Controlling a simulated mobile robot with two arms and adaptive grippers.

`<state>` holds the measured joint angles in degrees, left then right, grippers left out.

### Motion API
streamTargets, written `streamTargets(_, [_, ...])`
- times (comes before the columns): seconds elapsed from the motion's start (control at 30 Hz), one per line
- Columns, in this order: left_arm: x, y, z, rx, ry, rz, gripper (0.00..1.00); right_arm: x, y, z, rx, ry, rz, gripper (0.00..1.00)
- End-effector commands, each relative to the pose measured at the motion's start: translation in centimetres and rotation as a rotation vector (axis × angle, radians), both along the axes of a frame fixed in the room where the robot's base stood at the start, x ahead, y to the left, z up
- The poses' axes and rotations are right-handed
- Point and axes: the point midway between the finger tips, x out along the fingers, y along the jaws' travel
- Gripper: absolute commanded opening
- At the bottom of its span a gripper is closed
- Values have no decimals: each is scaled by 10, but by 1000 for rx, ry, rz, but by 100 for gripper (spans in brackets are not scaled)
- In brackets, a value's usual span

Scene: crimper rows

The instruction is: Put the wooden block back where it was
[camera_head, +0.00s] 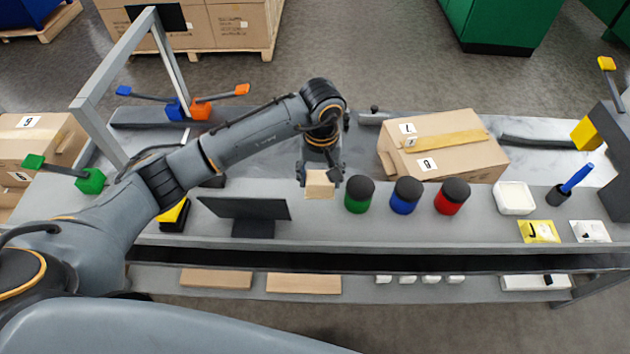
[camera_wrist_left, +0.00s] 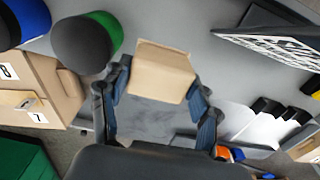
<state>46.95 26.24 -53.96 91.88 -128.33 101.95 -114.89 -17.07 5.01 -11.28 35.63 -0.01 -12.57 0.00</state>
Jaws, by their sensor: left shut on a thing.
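The wooden block (camera_head: 320,185) is a pale tan cube in the middle of the bench in the head view. My left gripper (camera_head: 320,176) is shut on it from above. In the left wrist view the block (camera_wrist_left: 160,70) sits between the two fingers of the gripper (camera_wrist_left: 160,92). I cannot tell whether its underside touches the bench top. My right gripper is in neither view.
Green (camera_head: 359,195), blue (camera_head: 406,196) and red (camera_head: 452,197) dark-topped canisters stand right of the block. A dark monitor (camera_head: 246,212) stands to its left. A cardboard box (camera_head: 445,150) is behind the canisters. The shelf below holds wooden slats (camera_head: 303,284).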

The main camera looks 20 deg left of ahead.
Motion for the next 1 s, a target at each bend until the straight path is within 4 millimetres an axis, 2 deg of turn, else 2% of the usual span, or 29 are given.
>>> streamTargets(0.23, [6, 14, -18, 0, 3, 3, 36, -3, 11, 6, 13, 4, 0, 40])
streamTargets(0.43, [6, 13, -44, -2, 3, 1, 37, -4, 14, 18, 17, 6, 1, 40])
streamTargets(0.87, [7, 13, -52, 0, -2, -1, 36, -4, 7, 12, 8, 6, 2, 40])
streamTargets(0.9, [7, 13, -51, -1, -1, -1, 68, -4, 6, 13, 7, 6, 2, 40])
streamTargets(1.0, [7, 13, -51, -1, -1, -1, 84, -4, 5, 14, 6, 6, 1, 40])
